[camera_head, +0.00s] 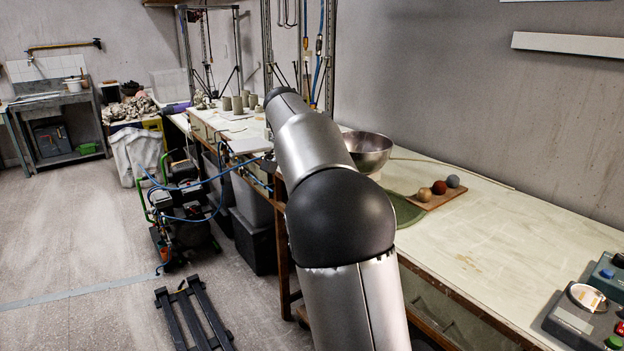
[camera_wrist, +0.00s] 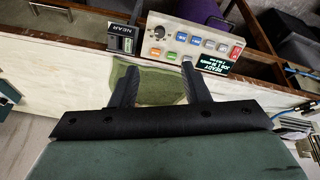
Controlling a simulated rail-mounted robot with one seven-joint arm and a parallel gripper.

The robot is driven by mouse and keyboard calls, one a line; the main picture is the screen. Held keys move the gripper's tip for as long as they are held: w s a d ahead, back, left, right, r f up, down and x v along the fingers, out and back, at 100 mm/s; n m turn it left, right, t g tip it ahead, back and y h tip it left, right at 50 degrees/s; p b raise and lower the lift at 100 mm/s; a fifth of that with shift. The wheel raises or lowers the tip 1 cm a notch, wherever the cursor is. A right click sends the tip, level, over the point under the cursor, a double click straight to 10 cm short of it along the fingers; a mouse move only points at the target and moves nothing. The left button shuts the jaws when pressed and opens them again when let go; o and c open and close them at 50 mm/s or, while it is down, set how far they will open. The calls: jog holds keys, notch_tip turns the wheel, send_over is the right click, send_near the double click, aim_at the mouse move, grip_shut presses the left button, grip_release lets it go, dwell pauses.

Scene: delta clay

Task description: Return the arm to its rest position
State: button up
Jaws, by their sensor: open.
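My gripper (camera_wrist: 160,70) shows in the wrist view with its two dark fingers apart and nothing between them. Beyond the fingers lies the pale tabletop with a green mat (camera_wrist: 160,90). In the head view my silver arm (camera_head: 310,145) reaches from the bottom middle up and away, alongside and partly over the long worktable (camera_head: 480,235). My gripper is hidden behind the arm there. The green mat (camera_head: 402,211) shows just right of the arm.
A metal bowl (camera_head: 368,152) stands right of my arm. A wooden board (camera_head: 424,204) holds three balls. Control boxes (camera_head: 578,322) sit at the near right. A button panel (camera_wrist: 194,44) and a small box (camera_wrist: 122,40) show in the wrist view. A compressor (camera_head: 182,205) stands on the floor.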

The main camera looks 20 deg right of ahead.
jog(key=shift+a+r, duration=0.2)
jog(key=shift+r, duration=0.45)
jog(key=shift+s, duration=0.1)
jog(key=s+a+f+n+y+p, duration=0.1)
jog(key=s+a+f+n+p, duration=0.2)
jog(key=s, duration=0.8)
jog(key=s+a+f+n+y+p, duration=0.1)
jog(key=s+a+f+n+p, duration=0.2)
jog(key=s, duration=0.8)
jog(key=s+a+f+n+y+p, duration=0.2)
jog(key=s+a+n, duration=0.4)
jog(key=s, duration=0.5)
notch_tip(320, 180, down, 3)
jog(key=shift+s+a+r+g+p, duration=0.2)
jog(key=shift+s+a+g+p, duration=0.25)
jog(key=shift+a, duration=0.4)
